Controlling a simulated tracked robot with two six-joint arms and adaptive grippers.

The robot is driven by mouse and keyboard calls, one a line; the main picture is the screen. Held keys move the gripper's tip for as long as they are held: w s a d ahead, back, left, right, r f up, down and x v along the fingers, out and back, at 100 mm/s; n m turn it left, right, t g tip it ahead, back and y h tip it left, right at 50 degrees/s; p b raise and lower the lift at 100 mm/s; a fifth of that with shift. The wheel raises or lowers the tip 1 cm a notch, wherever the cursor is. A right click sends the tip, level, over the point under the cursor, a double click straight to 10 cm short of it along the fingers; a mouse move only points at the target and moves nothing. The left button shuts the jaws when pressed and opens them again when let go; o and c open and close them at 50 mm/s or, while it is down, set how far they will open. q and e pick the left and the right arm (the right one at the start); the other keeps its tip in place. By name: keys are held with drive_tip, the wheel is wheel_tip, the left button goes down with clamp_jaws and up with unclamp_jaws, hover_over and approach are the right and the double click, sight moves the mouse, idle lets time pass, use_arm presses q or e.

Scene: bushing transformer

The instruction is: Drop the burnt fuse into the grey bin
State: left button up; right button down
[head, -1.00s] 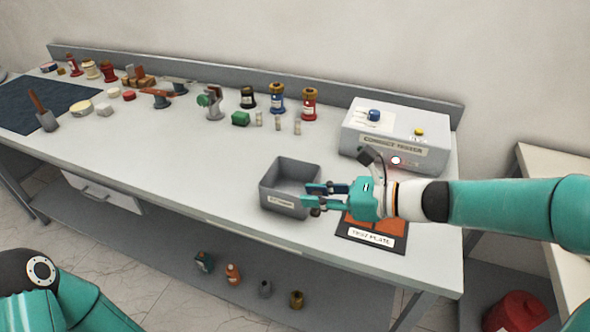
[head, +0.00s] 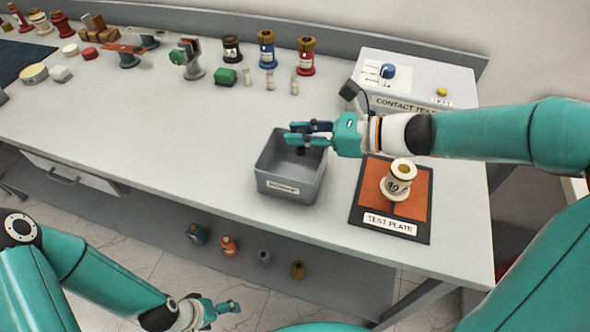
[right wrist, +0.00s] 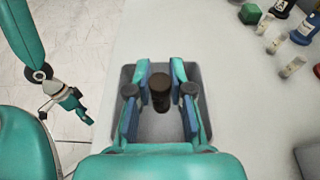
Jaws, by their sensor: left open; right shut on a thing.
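The grey bin (head: 290,187) stands on the bench left of the test plate, with a label on its front. My right gripper (head: 291,134) is over the bin, coming in from the right, and is shut on the burnt fuse. The fuse (right wrist: 160,93) is a dark brown cylinder, seen between the fingers in the right wrist view, with the bin's floor (right wrist: 160,128) behind it. My left gripper (head: 226,309) is open and empty, low in front of the bench; it also shows in the right wrist view (right wrist: 76,103).
A cream spool-shaped part (head: 397,180) stands on the test plate (head: 418,204), right of the bin. The contact tester (head: 410,85) is behind my right arm. Small pale fuses (head: 270,83) and a green block (head: 226,76) stand behind the bin. Bench left of the bin is clear.

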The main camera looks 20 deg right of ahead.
drive_tip(key=shift+f+b, duration=0.8)
drive_tip(key=shift+f, duration=0.6)
use_arm(q)
wheel_tip(320, 180, down, 2)
drive_tip(key=shift+f, duration=0.2)
drive_tip(key=shift+s, duration=0.1)
use_arm(e)
drive_tip(key=c, duration=1)
unclamp_jaws()
drive_tip(key=shift+s, duration=0.15)
drive_tip(key=shift+o, duration=0.2)
drive_tip(key=v, duration=1.2)
